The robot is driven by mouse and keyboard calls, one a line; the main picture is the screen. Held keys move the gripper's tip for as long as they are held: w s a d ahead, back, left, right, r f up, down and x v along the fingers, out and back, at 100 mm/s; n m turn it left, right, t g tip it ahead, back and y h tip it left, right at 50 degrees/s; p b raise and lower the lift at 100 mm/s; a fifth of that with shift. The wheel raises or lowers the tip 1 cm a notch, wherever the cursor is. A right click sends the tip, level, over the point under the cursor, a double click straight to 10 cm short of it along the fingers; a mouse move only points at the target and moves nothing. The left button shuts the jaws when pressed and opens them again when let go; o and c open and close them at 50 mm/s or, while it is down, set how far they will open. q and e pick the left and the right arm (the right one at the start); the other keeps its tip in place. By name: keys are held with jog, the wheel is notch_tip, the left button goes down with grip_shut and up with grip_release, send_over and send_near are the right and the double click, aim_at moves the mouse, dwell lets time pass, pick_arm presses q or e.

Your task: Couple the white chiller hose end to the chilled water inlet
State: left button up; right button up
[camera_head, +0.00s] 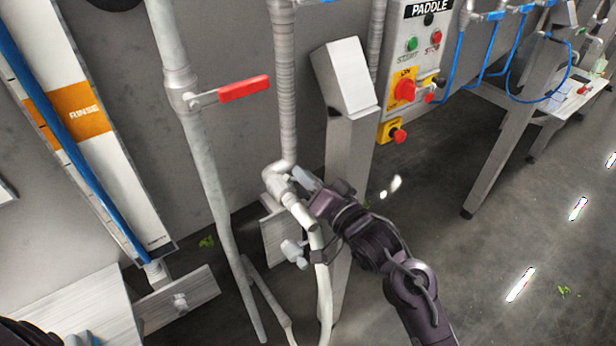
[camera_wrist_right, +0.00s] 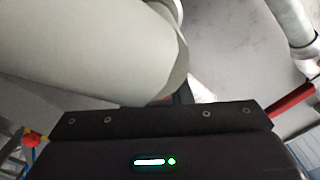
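The white chiller hose (camera_head: 324,290) hangs from its pale hose end (camera_head: 300,213), which lies tilted against the elbow of the chilled water inlet (camera_head: 276,180) at the foot of a grey ribbed pipe. They appear to touch; I cannot tell whether they are locked together. My right gripper (camera_head: 301,216) has its pale fingertips well apart, one above and one below the hose end. In the right wrist view a large pale cylinder (camera_wrist_right: 85,45), seemingly the hose end, lies close across the dark palm; no fingers show there. My left gripper (camera_head: 78,339) barely shows at the bottom left corner.
A red-handled valve (camera_head: 243,89) is on the grey pipe to the left. A slanted metal post (camera_head: 348,150) stands right behind my right gripper. The paddle control box (camera_head: 413,60) has red knobs. The floor at right is open.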

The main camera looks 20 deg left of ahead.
grip_shut()
jog(key=shift+s+f+m+t+b, duration=0.2)
jog(key=shift+f+m+t+b, duration=0.25)
jog(key=shift+b, duration=0.45)
jog(key=shift+r+t+b, duration=0.2)
jog(key=shift+t+b, duration=0.15)
jog(key=shift+t, duration=0.2)
jog(key=shift+r, duration=0.1)
jog(key=shift+o, duration=2.1)
grip_release()
